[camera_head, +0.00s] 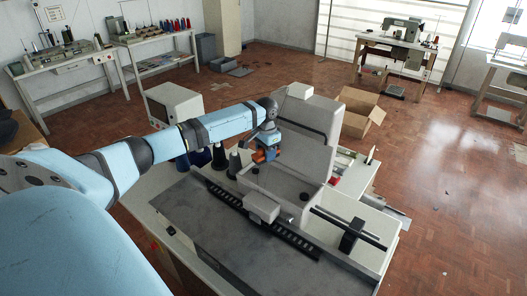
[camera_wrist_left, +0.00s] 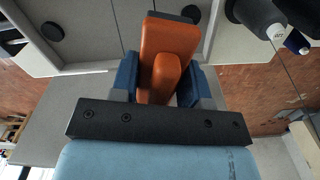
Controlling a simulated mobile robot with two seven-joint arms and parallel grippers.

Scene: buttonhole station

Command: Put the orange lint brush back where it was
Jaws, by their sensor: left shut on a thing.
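The orange lint brush (camera_wrist_left: 168,45) is between the two blue fingers of my left gripper (camera_wrist_left: 158,78) in the left wrist view. The fingers are shut on it. In the head view the brush (camera_head: 262,156) is a small orange shape at the end of my left arm. There my left gripper (camera_head: 264,148) is in front of the tall grey body of the buttonhole machine (camera_head: 300,135), above the machine's bed. Whether the brush touches the machine cannot be told. My right gripper is not in view.
Dark thread cones (camera_head: 219,158) stand left of the gripper on the worktable (camera_head: 150,205). A beige monitor box (camera_head: 174,105) stands behind them. A metal block (camera_head: 262,207) and black rail lie at the front of the machine. An open cardboard box (camera_head: 362,112) is behind the machine.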

